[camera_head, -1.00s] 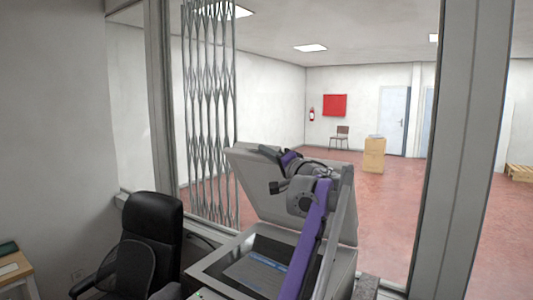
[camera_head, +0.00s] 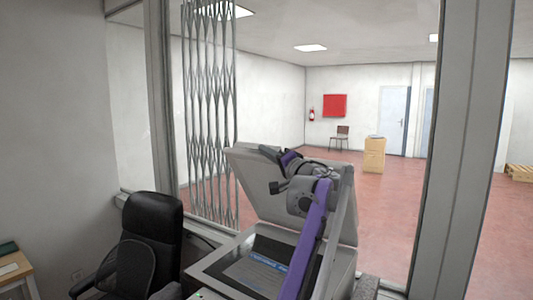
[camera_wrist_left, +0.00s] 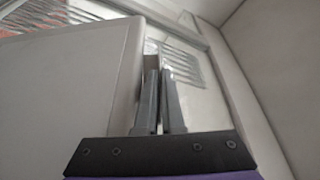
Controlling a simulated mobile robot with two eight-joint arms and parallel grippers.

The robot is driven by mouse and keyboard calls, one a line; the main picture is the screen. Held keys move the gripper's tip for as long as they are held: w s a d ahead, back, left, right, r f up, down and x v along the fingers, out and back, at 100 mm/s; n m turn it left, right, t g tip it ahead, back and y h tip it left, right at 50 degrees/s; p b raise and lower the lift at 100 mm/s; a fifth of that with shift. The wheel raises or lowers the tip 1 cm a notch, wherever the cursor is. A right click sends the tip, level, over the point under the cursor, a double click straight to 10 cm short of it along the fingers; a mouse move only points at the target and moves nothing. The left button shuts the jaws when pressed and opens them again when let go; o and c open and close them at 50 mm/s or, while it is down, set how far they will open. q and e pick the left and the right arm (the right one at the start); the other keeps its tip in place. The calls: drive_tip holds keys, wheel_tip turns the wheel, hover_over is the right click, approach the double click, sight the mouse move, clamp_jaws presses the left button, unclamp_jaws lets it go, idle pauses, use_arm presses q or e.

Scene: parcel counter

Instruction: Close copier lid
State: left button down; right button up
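The copier lid (camera_head: 255,191) is a light grey panel, raised and tilted back above the copier (camera_head: 215,267). A blue-grey sheet (camera_head: 258,271) shows on the dark glass below it. My left arm reaches up in front of the lid, and my left gripper (camera_head: 269,153) is at the lid's upper left edge. In the left wrist view the lid (camera_wrist_left: 70,85) fills the left side. The two fingers (camera_wrist_left: 160,100) stand close together just beside its edge, with only a thin gap and nothing visible between them. Contact with the lid cannot be told. My right gripper is not in view.
A black office chair (camera_head: 152,235) stands left of the copier. A folding metal grille (camera_head: 210,110) and window posts (camera_head: 455,140) frame the opening behind. Beyond it lies open red floor (camera_head: 400,210) with a small wooden cabinet (camera_head: 374,157).

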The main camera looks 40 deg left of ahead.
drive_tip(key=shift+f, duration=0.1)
use_arm(q)
drive_tip(key=s+d+f+n+g+y+b, duration=0.2)
drive_tip(key=s+f+n+b, duration=0.7)
drive_tip(key=s+f, duration=0.8)
drive_tip(key=shift+f+g+b, duration=0.7)
drive_tip(key=shift+f+b, duration=0.55)
drive_tip(key=shift+f, duration=0.5)
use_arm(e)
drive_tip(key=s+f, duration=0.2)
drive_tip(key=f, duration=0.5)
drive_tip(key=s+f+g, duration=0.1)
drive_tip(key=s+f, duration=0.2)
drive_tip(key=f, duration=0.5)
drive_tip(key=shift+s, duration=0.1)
use_arm(q)
drive_tip(key=c, duration=1.3)
unclamp_jaws()
